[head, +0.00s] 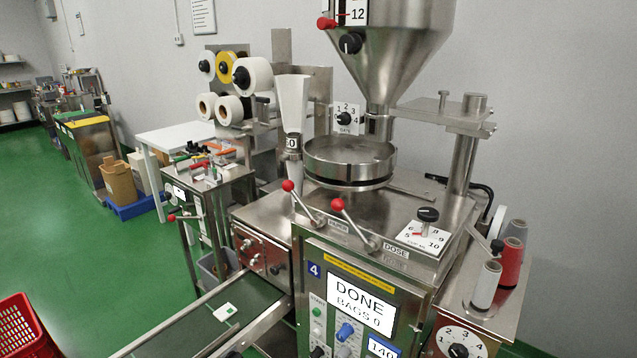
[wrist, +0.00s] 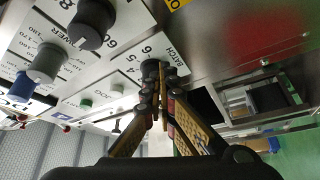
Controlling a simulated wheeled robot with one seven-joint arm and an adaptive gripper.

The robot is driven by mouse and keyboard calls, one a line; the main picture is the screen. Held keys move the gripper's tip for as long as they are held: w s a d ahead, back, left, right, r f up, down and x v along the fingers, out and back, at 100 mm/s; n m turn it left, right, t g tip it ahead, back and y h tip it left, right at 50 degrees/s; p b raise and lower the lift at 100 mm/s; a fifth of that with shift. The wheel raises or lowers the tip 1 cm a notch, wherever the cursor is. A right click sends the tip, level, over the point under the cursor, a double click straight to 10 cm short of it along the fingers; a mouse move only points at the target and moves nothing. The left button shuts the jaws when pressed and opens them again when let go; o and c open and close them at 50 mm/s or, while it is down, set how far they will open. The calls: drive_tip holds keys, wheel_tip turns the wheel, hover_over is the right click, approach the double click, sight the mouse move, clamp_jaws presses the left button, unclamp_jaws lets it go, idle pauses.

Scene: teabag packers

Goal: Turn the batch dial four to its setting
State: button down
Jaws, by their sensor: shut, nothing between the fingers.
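The batch dial (wrist: 150,67) is a small black knob on a white plate marked BATCH, with numbers 4 and 6 readable, at the upper middle of the wrist view. My gripper (wrist: 160,90) is shut and empty, its fingertips right at the knob and partly covering it. I cannot tell whether they touch it. The pointer is hidden, so the setting is unreadable. In the head view the machine with the blue 4 plate (head: 314,270) stands in front of me, and its screen (head: 360,303) reads DONE, BAGS 0. My gripper is not seen there.
In the wrist view, other knobs sit close by: a large black one (wrist: 92,24), a grey one (wrist: 46,63) and a green button (wrist: 86,104). In the head view, a conveyor (head: 205,318) extends at lower left and a red crate (head: 22,328) stands on the green floor.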

drive_tip(key=shift+f, duration=0.1)
drive_tip(key=s+a, duration=0.3)
drive_tip(key=s, duration=0.2)
drive_tip(key=shift+a+f, duration=0.2)
drive_tip(key=shift+a, duration=0.05)
idle(0.5)
